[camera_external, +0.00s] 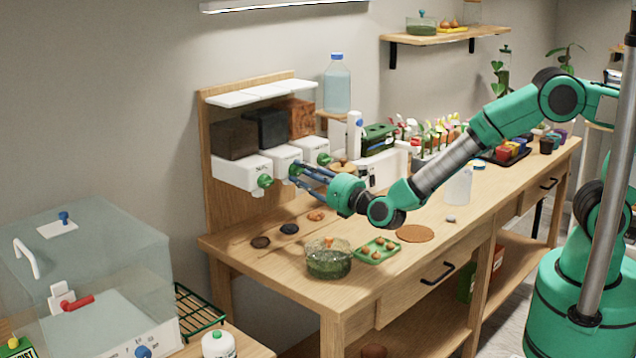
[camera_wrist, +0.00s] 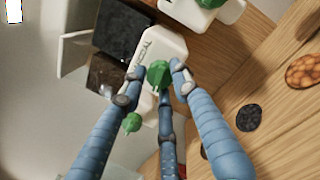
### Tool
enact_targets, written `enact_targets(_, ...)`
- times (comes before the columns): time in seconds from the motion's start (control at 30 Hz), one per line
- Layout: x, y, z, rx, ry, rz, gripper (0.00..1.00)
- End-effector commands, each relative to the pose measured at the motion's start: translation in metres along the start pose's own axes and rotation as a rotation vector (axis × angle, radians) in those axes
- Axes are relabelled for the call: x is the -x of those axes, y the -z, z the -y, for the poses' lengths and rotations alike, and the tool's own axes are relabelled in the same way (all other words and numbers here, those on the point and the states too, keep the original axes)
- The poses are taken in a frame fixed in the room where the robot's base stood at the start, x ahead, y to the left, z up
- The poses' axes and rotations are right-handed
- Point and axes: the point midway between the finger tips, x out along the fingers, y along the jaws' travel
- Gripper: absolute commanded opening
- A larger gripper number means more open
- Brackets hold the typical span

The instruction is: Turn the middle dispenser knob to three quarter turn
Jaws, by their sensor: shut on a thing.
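Three white dispensers hang in a row on a wooden back board, each with a green knob. The middle dispenser (camera_external: 281,158) has its green knob (camera_wrist: 158,74) between the blue fingers of my gripper (camera_external: 299,169), which are shut on it. In the wrist view my gripper (camera_wrist: 160,84) has fingertips on either side of the knob and a third finger below. In the external view my fingers mostly cover this knob. The left knob (camera_external: 265,181) and right knob (camera_external: 323,159) are free. How far the middle knob is turned is hard to read.
Dark and brown hoppers (camera_external: 234,139) sit above the dispensers. Below, dark and orange piles (camera_external: 289,229) lie on the wooden table (camera_external: 285,270). A glass bowl (camera_external: 329,262) and a green tray (camera_external: 377,251) stand in front. A clear-lidded box (camera_external: 120,255) stands at the left.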

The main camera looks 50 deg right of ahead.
Motion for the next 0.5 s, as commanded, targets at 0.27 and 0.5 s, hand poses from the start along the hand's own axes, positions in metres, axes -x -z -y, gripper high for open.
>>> enact_targets(0.27,-0.0017,-0.0044,-0.0015,-0.005,0.0,0.006,0.04)
enact_targets(0.5,-0.0016,-0.004,-0.0013,-0.004,0.0,0.006,0.48)
